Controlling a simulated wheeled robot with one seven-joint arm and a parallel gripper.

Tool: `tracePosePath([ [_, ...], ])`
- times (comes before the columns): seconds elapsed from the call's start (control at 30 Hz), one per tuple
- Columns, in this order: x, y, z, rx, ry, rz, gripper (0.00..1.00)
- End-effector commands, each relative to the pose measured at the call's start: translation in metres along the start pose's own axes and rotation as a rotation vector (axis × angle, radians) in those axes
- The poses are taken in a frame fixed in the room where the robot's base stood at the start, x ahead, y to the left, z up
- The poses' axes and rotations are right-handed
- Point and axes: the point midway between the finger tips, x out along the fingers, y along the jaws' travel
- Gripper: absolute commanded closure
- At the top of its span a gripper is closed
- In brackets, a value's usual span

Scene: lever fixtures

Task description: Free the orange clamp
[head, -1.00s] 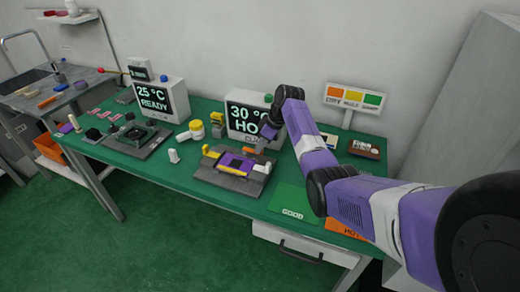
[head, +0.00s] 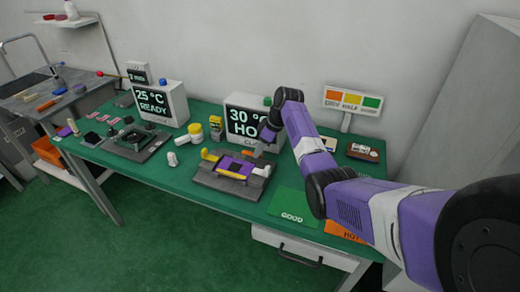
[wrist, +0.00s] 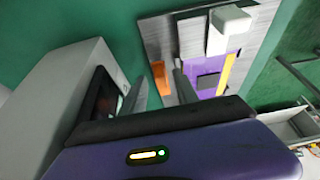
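The orange clamp (wrist: 159,78) shows in the wrist view as a small orange bar at the edge of the grey fixture (wrist: 160,37). Beside it on the fixture is a purple part (wrist: 221,66) with a dark square, a yellow strip (wrist: 228,75) and a white-grey block (wrist: 229,28). In the head view the fixture (head: 213,181) stands at the table's middle. My gripper (wrist: 160,90) is open, its two fingers apart with the orange clamp showing between and beyond them. I see no contact. In the head view the gripper is small and partly merged with the fixture's back.
A display box reading 30 °C (head: 240,118) stands close behind the fixture and beside my gripper. A second fixture (head: 133,142) and a display reading 25 °C (head: 160,103) are to the left. A green GOOD mat (head: 291,205) lies to the right.

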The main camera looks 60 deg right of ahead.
Motion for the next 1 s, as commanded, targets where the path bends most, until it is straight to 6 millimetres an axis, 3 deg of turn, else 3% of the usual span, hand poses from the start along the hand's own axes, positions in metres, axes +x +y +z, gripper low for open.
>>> tracePosePath([
  [0.5, -0.069, 0.001, 0.0, 0.0, 0.001, 0.002, 0.64],
  [1.0, -0.074, 0.0, 0.0, 0.0, 0.0, 0.0, 0.64],
])
